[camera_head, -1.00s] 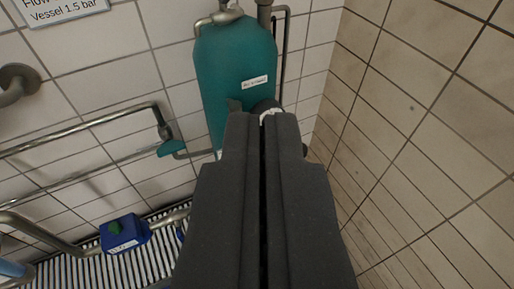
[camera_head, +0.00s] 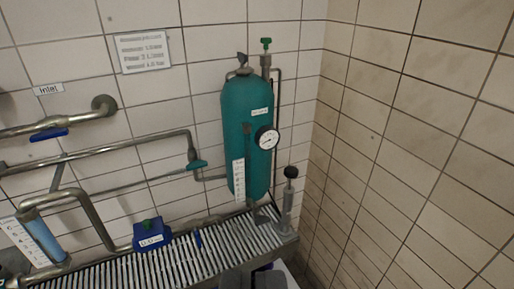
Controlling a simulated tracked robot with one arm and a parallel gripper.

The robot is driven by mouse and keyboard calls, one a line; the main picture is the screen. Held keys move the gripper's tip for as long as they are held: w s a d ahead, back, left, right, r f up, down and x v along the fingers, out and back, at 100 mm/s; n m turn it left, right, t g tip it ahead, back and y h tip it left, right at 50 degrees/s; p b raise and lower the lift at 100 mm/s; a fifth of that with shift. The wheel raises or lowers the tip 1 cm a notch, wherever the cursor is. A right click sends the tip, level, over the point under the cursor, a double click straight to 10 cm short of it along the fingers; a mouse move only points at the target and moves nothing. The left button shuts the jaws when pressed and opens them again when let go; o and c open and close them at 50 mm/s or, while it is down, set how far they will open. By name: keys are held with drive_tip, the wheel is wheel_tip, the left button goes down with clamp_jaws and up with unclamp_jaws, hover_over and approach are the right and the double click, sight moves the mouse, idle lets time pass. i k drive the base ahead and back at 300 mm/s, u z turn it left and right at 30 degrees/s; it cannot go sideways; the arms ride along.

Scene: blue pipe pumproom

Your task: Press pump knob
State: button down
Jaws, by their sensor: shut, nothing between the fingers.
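A round black knob (camera_head: 291,172) stands upright on a grey metal cylinder (camera_head: 287,209) at the right end of the slatted shelf, near the corner. A blue box (camera_head: 152,238) with a white label sits on the shelf further left. It has a small green knob (camera_head: 147,224) on top. No label tells me which of these is the pump knob. My gripper does not clearly show in this view, and nothing of mine is seen touching either knob.
A teal vessel (camera_head: 247,150) with a round gauge (camera_head: 267,138) stands against the tiled wall behind the black knob. Pipes (camera_head: 110,145) run along the left wall. The slatted shelf (camera_head: 195,265) ends near the corner. A dark object (camera_head: 268,279) shows below it, unclear.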

sight(291, 172)
drive_tip(key=u, duration=0.25)
drive_tip(key=i, duration=0.85)
drive_tip(key=z, duration=0.35)
drive_tip(key=k, duration=1.3)
drive_tip(key=z, duration=0.15)
drive_tip(key=i, duration=1.75)
drive_tip(key=u, duration=0.45)
